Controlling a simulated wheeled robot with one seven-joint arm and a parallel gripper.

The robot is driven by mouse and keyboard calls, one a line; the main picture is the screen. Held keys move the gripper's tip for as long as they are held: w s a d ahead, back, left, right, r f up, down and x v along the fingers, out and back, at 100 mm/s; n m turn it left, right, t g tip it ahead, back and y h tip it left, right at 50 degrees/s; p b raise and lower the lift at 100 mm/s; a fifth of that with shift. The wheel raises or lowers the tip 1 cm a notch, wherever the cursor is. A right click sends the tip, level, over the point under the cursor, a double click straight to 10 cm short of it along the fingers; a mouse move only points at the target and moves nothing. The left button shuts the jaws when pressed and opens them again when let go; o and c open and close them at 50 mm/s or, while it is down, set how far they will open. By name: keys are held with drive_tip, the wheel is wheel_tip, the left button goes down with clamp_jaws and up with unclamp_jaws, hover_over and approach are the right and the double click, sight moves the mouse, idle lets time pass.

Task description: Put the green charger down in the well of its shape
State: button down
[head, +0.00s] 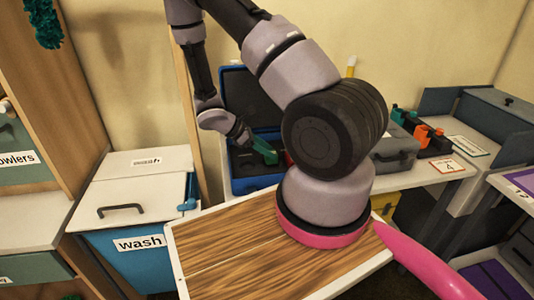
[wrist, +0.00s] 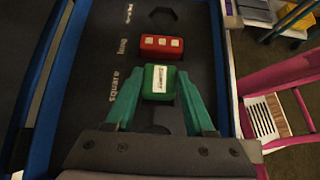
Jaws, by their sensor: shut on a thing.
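My gripper (wrist: 160,95) is shut on the green charger (wrist: 159,82), a small squarish block with a white label, held between the two green fingers. In the wrist view it is over the dark insert (wrist: 92,70), by the word "square". The square well is hidden, and I cannot tell whether the charger touches the insert. A red block (wrist: 161,46) with white squares lies by the word "long". An empty six-sided well (wrist: 164,14) shows above it. In the head view, my gripper (head: 258,148) reaches into the open blue case (head: 258,183).
The case's dark lid (head: 243,98) stands up behind my gripper. A grey case (head: 394,156) and orange and teal items (head: 428,136) are on the white bench to the right. A white-topped blue "wash" bin (head: 140,185) stands at the left.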

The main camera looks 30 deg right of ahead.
drive_tip(key=shift+f, duration=0.6)
drive_tip(key=shift+f, duration=0.45)
drive_tip(key=shift+c, duration=1.3)
unclamp_jaws()
drive_tip(key=v, duration=1.3)
drive_tip(key=s+r+m+t+y, duration=0.3)
drive_tip(key=s+r+m, duration=0.2)
drive_tip(key=r, duration=0.7)
drive_tip(key=s+a+r+m+t+y, duration=0.1)
drive_tip(key=s+r+m+t+y, duration=0.2)
drive_tip(key=r+m, duration=0.4)
drive_tip(key=s+a+r+m+t+y, duration=0.1)
drive_tip(key=s+r+m+t+y, duration=0.2)
drive_tip(key=r, duration=1.4)
drive_tip(key=shift+s+m+t+y, duration=0.4)
drive_tip(key=shift+s+m+y, duration=0.7)
drive_tip(key=shift+s+m, duration=0.9)
